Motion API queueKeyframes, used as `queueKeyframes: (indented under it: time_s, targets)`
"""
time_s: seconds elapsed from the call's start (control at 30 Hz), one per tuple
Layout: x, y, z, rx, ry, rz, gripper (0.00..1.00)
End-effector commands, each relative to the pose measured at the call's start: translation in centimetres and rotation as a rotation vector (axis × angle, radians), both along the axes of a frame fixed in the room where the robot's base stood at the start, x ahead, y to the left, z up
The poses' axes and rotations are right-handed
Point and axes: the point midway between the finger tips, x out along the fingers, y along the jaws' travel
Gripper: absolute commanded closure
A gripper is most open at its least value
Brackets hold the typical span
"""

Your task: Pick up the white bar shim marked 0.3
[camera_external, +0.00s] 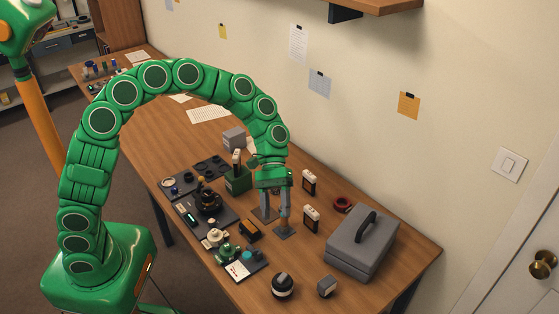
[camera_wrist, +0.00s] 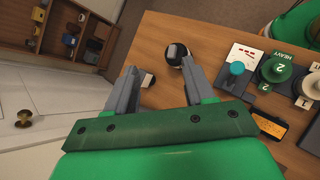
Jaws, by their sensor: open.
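I cannot make out a white bar marked 0.3 in either view; no such marking is legible. Two small upright dark pieces with pale tops, one farther back (camera_external: 309,182) and one nearer (camera_external: 311,217), stand on the table right of my gripper (camera_external: 274,222); I cannot tell whether either is the shim. My gripper points down over the middle of the table, open, with nothing seen between its fingers.
A grey case (camera_external: 362,242) with a handle stands at right, a red ring (camera_external: 342,203) behind it. A green box (camera_external: 237,180) is left of my gripper. A round black-and-white item (camera_external: 283,286) lies in front.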

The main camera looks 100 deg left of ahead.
Motion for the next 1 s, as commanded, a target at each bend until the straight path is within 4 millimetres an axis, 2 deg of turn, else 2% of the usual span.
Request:
queueKeyframes:
  time_s: [0.1, 0.33, 0.6, 0.7, 0.83, 1.0]
  targets:
    - [1.5, 3.1, -1.8, -0.079, 0.043, 0.124, 0.47]
    - [3.5, 9.7, -5.2, -0.223, 0.121, 0.367, 0.47]
    - [3.7, 18.4, -10.2, -0.379, 0.213, 0.647, 0.47]
    - [3.3, 20.9, -11.7, -0.421, 0.239, 0.723, 0.47]
    - [2.8, 23.0, -13.0, -0.456, 0.259, 0.787, 0.47]
    - [2.8, 23.6, -13.6, -0.470, 0.268, 0.813, 0.47]
